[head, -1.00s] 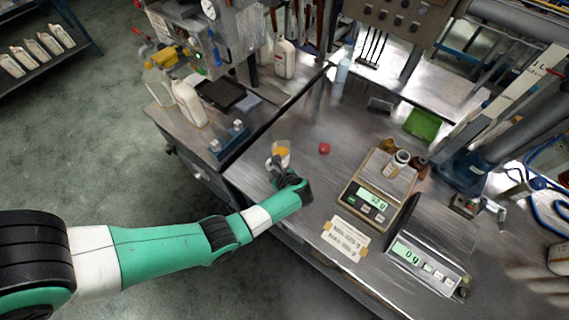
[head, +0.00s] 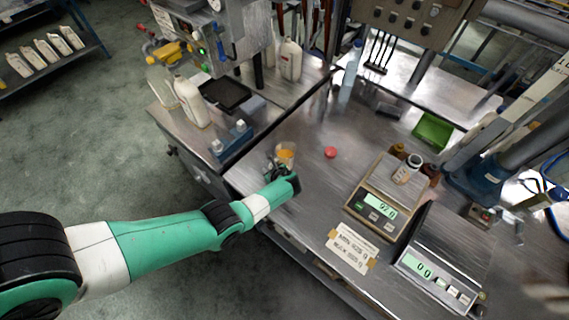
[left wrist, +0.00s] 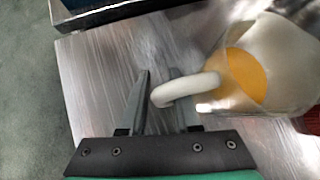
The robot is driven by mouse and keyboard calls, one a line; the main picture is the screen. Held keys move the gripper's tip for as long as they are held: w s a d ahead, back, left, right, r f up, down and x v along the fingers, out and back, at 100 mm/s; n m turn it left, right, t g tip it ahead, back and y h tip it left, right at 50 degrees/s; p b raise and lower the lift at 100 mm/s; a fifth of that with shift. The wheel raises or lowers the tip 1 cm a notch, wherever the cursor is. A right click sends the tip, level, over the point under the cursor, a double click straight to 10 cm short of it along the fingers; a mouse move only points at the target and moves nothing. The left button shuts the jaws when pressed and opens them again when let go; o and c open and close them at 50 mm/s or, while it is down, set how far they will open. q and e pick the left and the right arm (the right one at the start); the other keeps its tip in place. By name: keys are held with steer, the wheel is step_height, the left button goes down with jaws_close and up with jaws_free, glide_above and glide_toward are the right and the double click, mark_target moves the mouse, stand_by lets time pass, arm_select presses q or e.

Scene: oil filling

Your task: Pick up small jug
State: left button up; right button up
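The small jug (head: 285,152) is a clear, whitish vessel with orange-yellow liquid, standing on the metal bench near its left corner. In the left wrist view the jug (left wrist: 262,62) is at the upper right, with its pale curved handle (left wrist: 188,88) pointing at my gripper. My left gripper (head: 277,170) is at the jug's near side. In the left wrist view its two fingers (left wrist: 161,78) are apart. The handle crosses in front of the right finger, and its curved end lies between the fingers. Contact cannot be told. My right gripper is not in view.
A red cap (head: 330,152) lies right of the jug. A scale (head: 362,205) carrying a small bottle (head: 407,168) and a second scale (head: 437,272) stand farther right. A blue fixture (head: 232,140) and white bottles (head: 190,100) stand on the left bench.

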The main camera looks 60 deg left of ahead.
arm_select(q)
steer(key=shift+a+f, duration=0.2)
steer(key=shift+r, duration=0.1)
jaws_close()
stand_by(1.2)
